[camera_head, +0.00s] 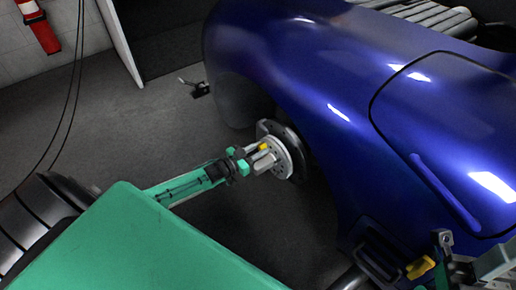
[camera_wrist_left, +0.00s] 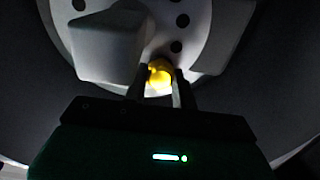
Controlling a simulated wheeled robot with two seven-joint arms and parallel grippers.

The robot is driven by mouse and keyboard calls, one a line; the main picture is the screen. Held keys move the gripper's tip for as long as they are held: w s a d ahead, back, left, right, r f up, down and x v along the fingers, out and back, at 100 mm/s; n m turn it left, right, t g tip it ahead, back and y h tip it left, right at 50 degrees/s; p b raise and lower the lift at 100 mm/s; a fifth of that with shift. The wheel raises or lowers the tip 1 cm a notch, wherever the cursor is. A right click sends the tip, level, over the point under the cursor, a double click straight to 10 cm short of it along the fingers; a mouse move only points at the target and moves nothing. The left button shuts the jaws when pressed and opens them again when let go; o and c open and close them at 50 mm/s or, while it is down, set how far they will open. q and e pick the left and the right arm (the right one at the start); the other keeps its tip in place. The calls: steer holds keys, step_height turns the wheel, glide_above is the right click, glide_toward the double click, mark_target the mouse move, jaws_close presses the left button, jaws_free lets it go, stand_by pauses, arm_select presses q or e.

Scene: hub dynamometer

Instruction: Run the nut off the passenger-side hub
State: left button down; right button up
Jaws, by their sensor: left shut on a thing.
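The hub (camera_head: 285,160) is a pale grey round face with dark holes, set in the wheel opening of the blue car. The nut (camera_wrist_left: 159,72) is small and yellow, at the hub face; it also shows in the head view (camera_head: 264,147). My left gripper (camera_wrist_left: 160,92) reaches the hub from the left, its two dark fingers shut on the nut from both sides. The fingers hide part of the nut, and I cannot tell how far it sits on its stud. In the head view my left gripper (camera_head: 256,153) is small against the hub.
The blue car body (camera_head: 310,70) curves closely above and right of the hub. A yellow piece (camera_head: 421,267) and dark equipment stand at the lower right. A tyre stack (camera_head: 40,215) stands at the left. The grey floor (camera_head: 130,135) is mostly open.

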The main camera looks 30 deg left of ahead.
arm_select(q)
steer(key=n, duration=0.4)
steer(key=shift+n, duration=0.3)
steer(key=n+b, duration=0.2)
steer(key=n, duration=1.4)
steer(key=shift+s+d, duration=0.1)
steer(key=shift+s, duration=0.05)
steer(key=c, duration=1.3)
jaws_free()
